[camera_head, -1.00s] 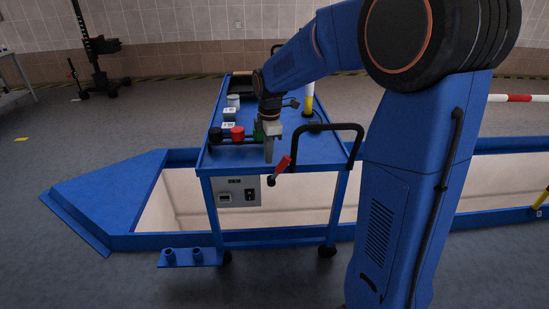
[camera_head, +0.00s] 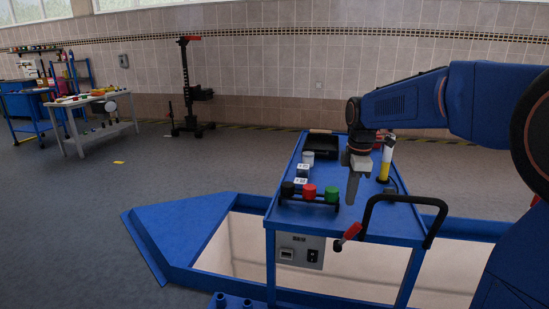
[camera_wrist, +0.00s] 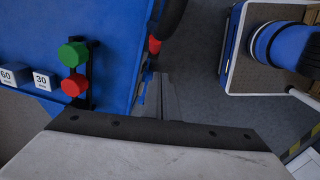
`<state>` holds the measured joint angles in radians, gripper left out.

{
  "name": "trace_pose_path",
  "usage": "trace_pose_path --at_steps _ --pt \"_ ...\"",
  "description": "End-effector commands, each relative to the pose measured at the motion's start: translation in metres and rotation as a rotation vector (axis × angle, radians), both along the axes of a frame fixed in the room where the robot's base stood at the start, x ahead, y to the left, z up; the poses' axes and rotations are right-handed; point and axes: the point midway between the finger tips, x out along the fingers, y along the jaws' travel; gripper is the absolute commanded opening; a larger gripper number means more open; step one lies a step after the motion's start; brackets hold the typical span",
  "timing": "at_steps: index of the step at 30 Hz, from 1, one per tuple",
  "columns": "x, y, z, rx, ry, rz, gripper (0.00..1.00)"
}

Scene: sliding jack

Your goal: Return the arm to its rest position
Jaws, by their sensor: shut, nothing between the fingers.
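My gripper (camera_head: 353,196) is at the end of my blue arm, which reaches in from the right in the head view. Its fingers point down over the front part of the blue cart (camera_head: 400,225), just right of the green knob (camera_head: 331,194). The fingers are together with nothing between them. In the wrist view the closed gripper (camera_wrist: 166,90) shows beside the cart's edge, right of the green knob (camera_wrist: 73,54) and red knob (camera_wrist: 75,85). I cannot tell the exact height of the fingertips over the cart.
The cart carries a black tray (camera_head: 322,146), labelled cubes (camera_head: 302,172), a yellow-and-white cylinder (camera_head: 385,162) and a black handle (camera_head: 402,198) with a red-gripped lever (camera_head: 350,232). A blue-framed pit surrounds it. A workbench (camera_head: 96,98) and black stand (camera_head: 187,90) are far left.

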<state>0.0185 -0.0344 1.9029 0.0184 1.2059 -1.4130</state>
Motion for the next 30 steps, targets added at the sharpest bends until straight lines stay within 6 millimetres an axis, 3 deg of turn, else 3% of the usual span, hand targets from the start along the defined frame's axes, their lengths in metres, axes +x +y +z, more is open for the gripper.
trace_pose_path --at_steps 6,14,23,30 --pt "-0.056 0.002 0.01 0.017 -0.056 -0.218 0.0" --pt "-0.127 0.004 0.009 0.062 -0.126 -0.52 0.0" --pt "-0.205 0.005 -0.008 0.144 -0.2 -0.861 0.0" --pt "-0.261 0.006 -0.033 0.23 -0.249 -1.126 0.0"
